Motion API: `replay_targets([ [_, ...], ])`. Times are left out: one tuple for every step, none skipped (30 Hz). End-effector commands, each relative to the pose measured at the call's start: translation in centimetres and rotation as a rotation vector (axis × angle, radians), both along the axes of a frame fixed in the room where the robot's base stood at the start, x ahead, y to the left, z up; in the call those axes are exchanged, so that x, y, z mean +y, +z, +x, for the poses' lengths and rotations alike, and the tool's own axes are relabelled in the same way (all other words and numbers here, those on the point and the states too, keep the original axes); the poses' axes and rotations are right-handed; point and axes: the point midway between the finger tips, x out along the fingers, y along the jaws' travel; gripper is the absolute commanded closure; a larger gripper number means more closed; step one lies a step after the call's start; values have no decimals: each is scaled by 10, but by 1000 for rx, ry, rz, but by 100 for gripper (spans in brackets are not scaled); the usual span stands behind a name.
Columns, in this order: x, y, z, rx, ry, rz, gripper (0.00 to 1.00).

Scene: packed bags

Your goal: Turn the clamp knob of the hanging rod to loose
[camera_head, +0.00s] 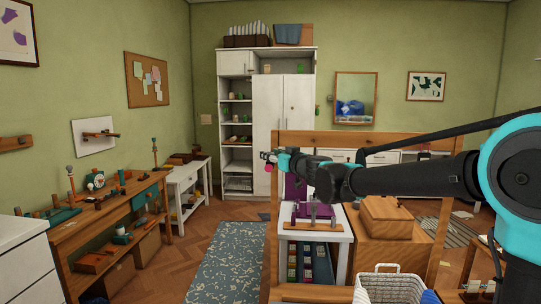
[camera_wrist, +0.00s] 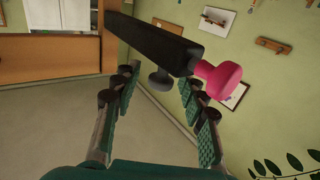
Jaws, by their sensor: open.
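In the wrist view a dark bar (camera_wrist: 150,38) runs in from the upper left, with a bright pink knob (camera_wrist: 220,78) at its near right end. A grey round knob or disc (camera_wrist: 160,80) sits under the bar. Which part is the clamp knob I cannot tell for sure. My gripper (camera_wrist: 160,88) is open, its green padded fingers spread on both sides of the grey piece. The pink knob is just beyond the right finger. Nothing is held. In the head view my gripper (camera_head: 271,159) is small, at the left post of a wooden frame (camera_head: 275,215).
Below the frame stand a white cabinet (camera_head: 343,255), a wooden box (camera_head: 384,212) and a white basket (camera_head: 392,283). A cluttered workbench (camera_head: 105,212) is at the left. The floor around the blue patterned rug (camera_head: 225,265) is clear.

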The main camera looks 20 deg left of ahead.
Motion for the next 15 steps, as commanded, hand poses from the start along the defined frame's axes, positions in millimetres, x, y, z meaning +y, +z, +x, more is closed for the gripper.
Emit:
replay_targets([
  [2, 0, 1, 0, 0, 0, 57],
  [3, 0, 2, 0, 0, 0, 57],
  [3, 0, 2, 0, 0, 0, 57],
  [4, 0, 2, 0, 0, 0, 57],
  [4, 0, 3, 0, 0, 0, 57],
  [4, 0, 3, 0, 0, 0, 57],
  [4, 0, 3, 0, 0, 0, 57],
  [4, 0, 3, 0, 0, 0, 57],
  [4, 0, 3, 0, 0, 0, 57],
  [4, 0, 3, 0, 0, 0, 57],
  [4, 0, 3, 0, 0, 0, 57],
  [4, 0, 2, 0, 0, 0, 62],
  [4, 0, 2, 0, 0, 0, 66],
  [4, 0, 2, 0, 0, 0, 70],
  [4, 0, 2, 0, 0, 0, 75],
])
